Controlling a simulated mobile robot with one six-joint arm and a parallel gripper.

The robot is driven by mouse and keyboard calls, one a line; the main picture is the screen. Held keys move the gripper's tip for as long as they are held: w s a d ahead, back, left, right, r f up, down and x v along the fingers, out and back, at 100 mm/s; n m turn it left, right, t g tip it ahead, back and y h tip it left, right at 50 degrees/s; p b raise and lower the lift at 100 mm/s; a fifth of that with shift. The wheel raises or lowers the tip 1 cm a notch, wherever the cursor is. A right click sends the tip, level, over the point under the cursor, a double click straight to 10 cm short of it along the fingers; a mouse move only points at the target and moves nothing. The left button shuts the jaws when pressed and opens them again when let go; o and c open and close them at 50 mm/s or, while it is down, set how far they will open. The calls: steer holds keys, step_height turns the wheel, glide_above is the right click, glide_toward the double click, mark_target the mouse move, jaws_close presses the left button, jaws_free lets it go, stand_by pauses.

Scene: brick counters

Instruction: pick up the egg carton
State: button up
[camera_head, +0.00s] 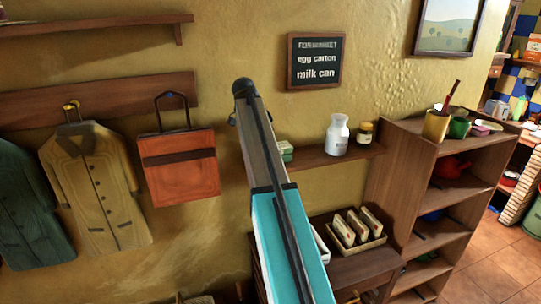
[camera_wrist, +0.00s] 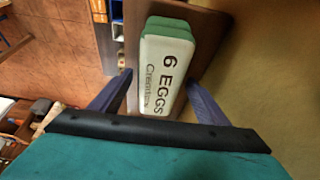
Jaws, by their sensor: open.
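The egg carton (camera_wrist: 167,65) is green with a white label reading "6 EGGS". It lies on a narrow wooden wall shelf (camera_wrist: 205,40). In the wrist view my gripper (camera_wrist: 160,88) is open, with one dark finger on each side of the carton's near part. Gaps show between the fingers and the carton's sides; I cannot tell how far down the fingers reach. In the head view the carton (camera_head: 286,150) shows as a small green and white piece at the shelf's left, partly hidden by my arm. My gripper is hidden there.
A sign (camera_head: 315,62) hangs above. A wooden rack (camera_head: 435,180) stands at right. A bin with packets (camera_head: 358,228) is below.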

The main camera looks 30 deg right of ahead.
steer(key=c, duration=1.1)
steer(key=shift+r, duration=0.2)
steer(key=shift+c, duration=0.2)
steer(key=shift+r+b, duration=1.25)
steer(key=shift+r, duration=0.15)
steer(key=s+a+r+b, duration=0.1)
steer(key=s+a+b, duration=0.2)
steer(key=s, duration=1.2)
steer(key=shift+s+a+r, duration=0.25)
steer(key=shift+a+r, duration=0.15)
steer(key=shift+a, duration=0.05)
